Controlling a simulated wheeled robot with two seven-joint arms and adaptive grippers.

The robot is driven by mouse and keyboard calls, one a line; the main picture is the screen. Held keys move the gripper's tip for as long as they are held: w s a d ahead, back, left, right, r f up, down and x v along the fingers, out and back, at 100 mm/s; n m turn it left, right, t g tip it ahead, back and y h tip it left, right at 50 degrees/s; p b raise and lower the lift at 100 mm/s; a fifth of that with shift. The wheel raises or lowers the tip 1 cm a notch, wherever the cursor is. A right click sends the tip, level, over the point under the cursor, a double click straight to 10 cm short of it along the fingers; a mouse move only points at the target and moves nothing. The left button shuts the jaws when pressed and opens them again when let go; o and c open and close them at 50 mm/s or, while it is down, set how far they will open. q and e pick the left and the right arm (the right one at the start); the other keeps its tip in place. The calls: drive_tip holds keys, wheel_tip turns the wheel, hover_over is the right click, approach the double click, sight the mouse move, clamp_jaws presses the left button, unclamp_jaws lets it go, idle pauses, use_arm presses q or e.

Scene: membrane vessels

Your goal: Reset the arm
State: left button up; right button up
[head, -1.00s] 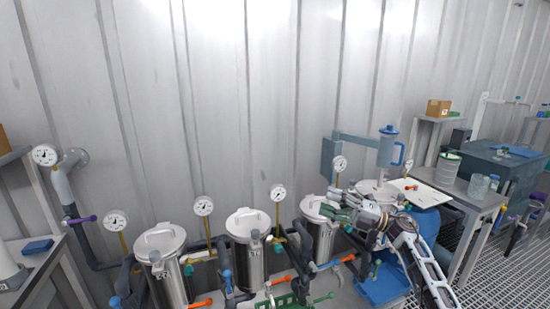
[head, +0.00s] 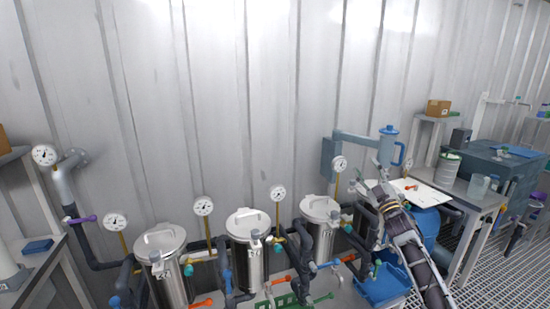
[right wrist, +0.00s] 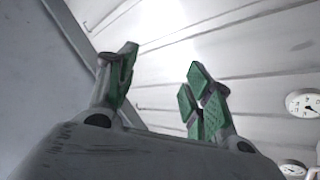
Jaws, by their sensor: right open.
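My right gripper (head: 380,190) is at the right of the head view, at the end of my arm rising from the lower right, in front of the area right of the vessels. Its fingers are hard to make out there. Steel membrane vessels stand in a row: a left one (head: 170,275), a middle one (head: 248,262) and a right one (head: 320,240), all lidded. My left gripper is not in view.
Pressure gauges (head: 203,206) and pipes stand between the vessels. A blue tub (head: 383,288) is below. Wall space above the vessels is clear.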

drive_tip(key=w+d+f+m+g+h, duration=0.1)
drive_tip(key=d+f+m+g+h, duration=0.3)
drive_tip(key=f, duration=0.5)
drive_tip(key=w+d+f+m+g+h, duration=0.1)
drive_tip(key=w+d+f+m+h, duration=0.15)
drive_tip(key=f+m, duration=0.45)
drive_tip(key=s+a+f+n+g, duration=0.15)
drive_tip(key=s+f, duration=0.45)
drive_tip(key=f, duration=0.7)
drive_tip(key=s+f+g, duration=0.3)
drive_tip(key=s+f, duration=0.2)
drive_tip(key=f, duration=0.8)
drive_tip(key=s+f+g, duration=0.2)
drive_tip(key=s+f, duration=0.4)
drive_tip(key=f, duration=0.7)
drive_tip(key=s+a+f+g, duration=0.3)
drive_tip(key=s+f+g, duration=0.2)
drive_tip(key=s+f, duration=1.9)
drive_tip(key=s+f+g, duration=0.1)
drive_tip(key=s+f, duration=0.2)
drive_tip(key=s, duration=0.8)
drive_tip(key=s+a+f+g, duration=0.1)
drive_tip(key=s+f+g, duration=0.1)
drive_tip(key=s, duration=0.9)
drive_tip(key=s+a+f+g, duration=0.1)
drive_tip(key=s+f, duration=0.4)
drive_tip(key=s, duration=0.7)
drive_tip(key=shift+a+g, duration=0.25)
drive_tip(key=shift+g, duration=0.4)
